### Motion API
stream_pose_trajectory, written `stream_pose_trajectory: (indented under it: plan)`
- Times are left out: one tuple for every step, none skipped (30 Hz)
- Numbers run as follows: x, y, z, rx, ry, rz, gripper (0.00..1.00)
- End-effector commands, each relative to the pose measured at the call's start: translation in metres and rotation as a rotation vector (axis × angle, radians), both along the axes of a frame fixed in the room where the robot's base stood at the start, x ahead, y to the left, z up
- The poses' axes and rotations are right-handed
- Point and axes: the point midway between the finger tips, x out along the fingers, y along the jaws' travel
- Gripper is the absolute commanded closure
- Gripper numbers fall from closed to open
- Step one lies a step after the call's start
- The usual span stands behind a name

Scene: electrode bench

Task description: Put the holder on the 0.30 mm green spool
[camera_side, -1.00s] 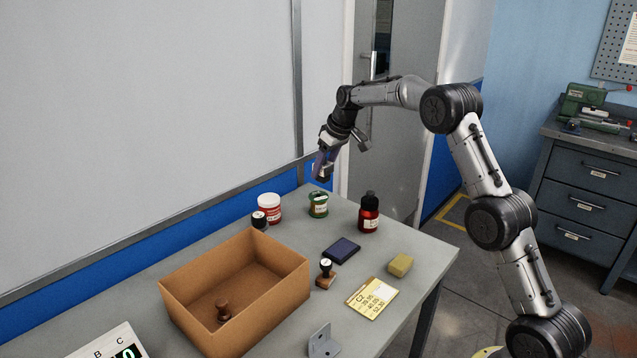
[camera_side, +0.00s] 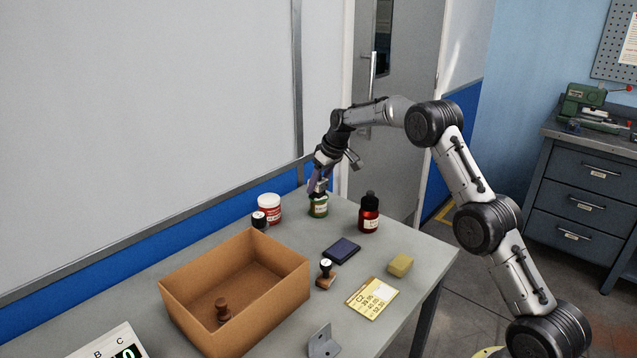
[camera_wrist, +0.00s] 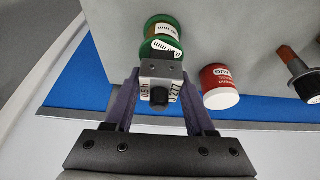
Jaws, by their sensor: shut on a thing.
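The green spool (camera_side: 319,208) stands upright at the back of the bench. In the wrist view the spool (camera_wrist: 162,27) shows a white label ending in "mm"; its figures are hard to read. My gripper (camera_side: 319,189) points down just above the spool. Its purple fingers are shut on the holder (camera_wrist: 160,72), a small grey metal block with a black knob and white labels on its sides. In the wrist view the holder overlaps the near edge of the spool. I cannot tell whether the two touch.
A red-labelled white jar (camera_side: 269,209) and a dark red bottle (camera_side: 368,214) flank the spool. An ink pad (camera_side: 342,250), a stamp (camera_side: 326,274), a yellow block (camera_side: 400,265), a card (camera_side: 371,298) and an open cardboard box (camera_side: 282,291) stand nearer.

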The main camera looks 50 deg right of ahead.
Motion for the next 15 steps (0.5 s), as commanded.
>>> stream_pose_trajectory:
  plan:
    - [-0.0001,0.0001,-0.0008,0.0,0.0,0.0,0.42]
    - [-0.0002,0.0001,-0.0006,0.0,0.0,0.0,0.36]
    - [-0.0002,0.0001,-0.0006,0.0,0.0,0.0,0.29]
    - [-0.0002,0.0001,-0.0006,0.0,0.0,0.0,0.24]
    - [-0.0001,0.0001,-0.0006,0.0,0.0,0.0,0.18]
    - [-0.0001,0.0,-0.0005,0.0,0.0,0.0,0.15]
    - [-0.0001,0.0,-0.0005,0.0,0.0,0.0,0.15]
    - [-0.0001,0.0,-0.0005,0.0,0.0,0.0,0.15]
    - [-0.0001,0.0,-0.0005,0.0,0.0,0.0,0.15]
    - [-0.0001,0.0,-0.0005,0.0,0.0,0.0,0.15]
    - [-0.0001,0.0,-0.0005,0.0,0.0,0.0,0.15]
    - [-0.0001,0.0,-0.0005,0.0,0.0,0.0,0.15]
    - [-0.0001,0.0001,-0.0004,0.0,0.0,0.0,0.15]
    - [0.0,0.0,0.0001,0.0,0.0,0.0,0.15]
    - [0.0001,0.0,0.0013,0.0,-0.001,0.0,0.15]
